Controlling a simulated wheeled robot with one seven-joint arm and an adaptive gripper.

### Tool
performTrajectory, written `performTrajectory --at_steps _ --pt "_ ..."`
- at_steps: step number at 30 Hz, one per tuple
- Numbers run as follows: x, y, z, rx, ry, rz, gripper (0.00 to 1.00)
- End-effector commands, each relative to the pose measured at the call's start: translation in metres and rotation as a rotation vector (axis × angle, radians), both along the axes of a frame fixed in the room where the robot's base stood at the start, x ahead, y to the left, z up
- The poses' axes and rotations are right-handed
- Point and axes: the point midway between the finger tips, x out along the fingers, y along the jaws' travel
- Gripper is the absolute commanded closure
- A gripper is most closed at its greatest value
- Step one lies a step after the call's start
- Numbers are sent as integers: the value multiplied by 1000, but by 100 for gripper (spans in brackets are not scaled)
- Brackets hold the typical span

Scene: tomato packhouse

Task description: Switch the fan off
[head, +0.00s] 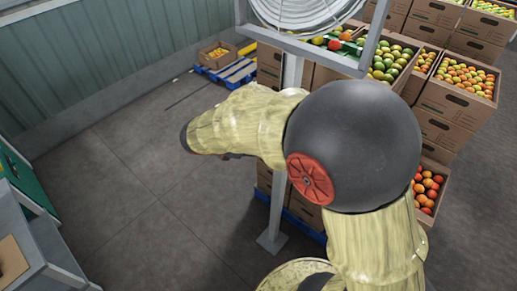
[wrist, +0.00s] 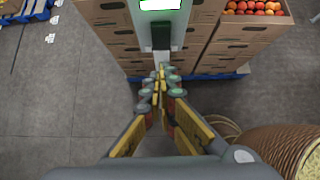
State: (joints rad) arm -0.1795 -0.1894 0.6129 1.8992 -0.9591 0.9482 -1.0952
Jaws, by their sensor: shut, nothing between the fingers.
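The fan (head: 305,12) shows at the top of the head view as a round white wire cage, cut off by the picture edge. It hangs in a grey frame on a grey post (head: 277,210) with a flat foot on the floor. In the wrist view a lit panel with a green edge (wrist: 160,4) is at the top centre, with a dark box (wrist: 161,36) below it; I cannot make out a switch. My gripper (wrist: 160,74) is shut and empty, its fingertips together just below the dark box in the picture. My arm hides the gripper in the head view.
Stacked cardboard boxes of tomatoes (head: 459,82) stand behind and right of the post, on blue pallets. A small box on a blue pallet (head: 233,73) is by the wall. A grey bench (head: 40,240) is at the lower left. The floor (head: 150,190) between is clear.

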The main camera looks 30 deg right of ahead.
Motion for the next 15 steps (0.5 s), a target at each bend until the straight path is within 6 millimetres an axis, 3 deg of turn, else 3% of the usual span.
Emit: performTrajectory --at_steps 6,15 --pt "-7 21 31 0 -2 2 100" --pt "-11 29 43 0 1 1 100"
